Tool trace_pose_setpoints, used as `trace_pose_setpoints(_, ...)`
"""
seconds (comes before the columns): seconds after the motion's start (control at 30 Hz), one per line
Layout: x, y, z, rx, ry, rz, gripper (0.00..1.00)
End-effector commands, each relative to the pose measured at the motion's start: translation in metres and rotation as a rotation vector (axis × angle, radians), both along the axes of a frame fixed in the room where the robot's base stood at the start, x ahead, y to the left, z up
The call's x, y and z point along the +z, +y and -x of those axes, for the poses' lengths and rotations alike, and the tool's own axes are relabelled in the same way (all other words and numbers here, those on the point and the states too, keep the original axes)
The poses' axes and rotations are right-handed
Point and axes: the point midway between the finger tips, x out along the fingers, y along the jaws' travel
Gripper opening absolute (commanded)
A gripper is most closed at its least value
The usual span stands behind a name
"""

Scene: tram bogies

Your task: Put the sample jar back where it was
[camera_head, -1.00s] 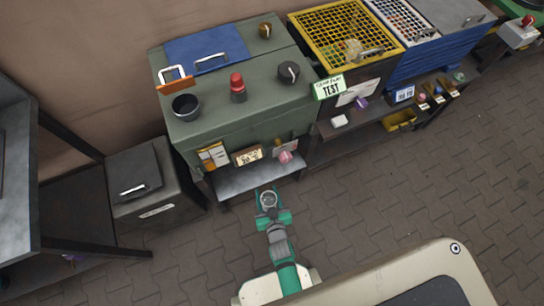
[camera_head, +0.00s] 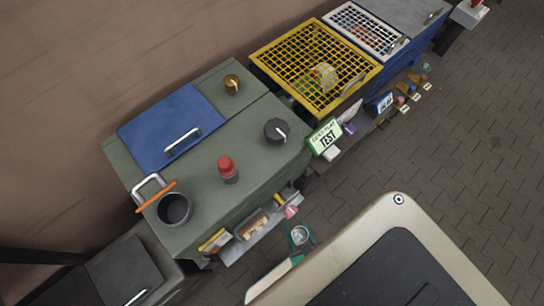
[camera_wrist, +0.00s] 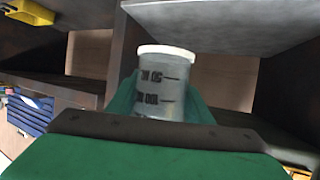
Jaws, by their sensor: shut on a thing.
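The sample jar (camera_wrist: 162,90) is clear with a white rim and dark measuring marks. It stands roughly upright between the green fingers of my gripper (camera_head: 300,237), which is shut on it. In the head view the jar (camera_head: 299,234) shows from above as a pale round rim. My gripper is in front of the green cabinet (camera_head: 215,185), beside its low grey shelf (camera_head: 246,243). In the wrist view a grey panel edge (camera_wrist: 215,22) lies above and behind the jar. The fingers' contact with the jar's lower part is hidden.
The cabinet top carries a red button (camera_head: 227,168), a black knob (camera_head: 276,131), a blue lid (camera_head: 172,125) and a black cup (camera_head: 174,209). A yellow mesh cage (camera_head: 315,70) and a TEST sign (camera_head: 325,137) are to the right.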

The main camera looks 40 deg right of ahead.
Motion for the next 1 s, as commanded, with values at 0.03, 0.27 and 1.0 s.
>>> trace_pose_setpoints(0.03, -0.001, -0.001, -0.004, -0.001, -0.003, 0.000, 0.20)
trace_pose_setpoints(0.27, -0.019, -0.002, -0.048, 0.000, -0.005, -0.001, 0.20)
trace_pose_setpoints(1.0, -0.095, -0.006, -0.135, -0.001, -0.001, 0.001, 0.20)
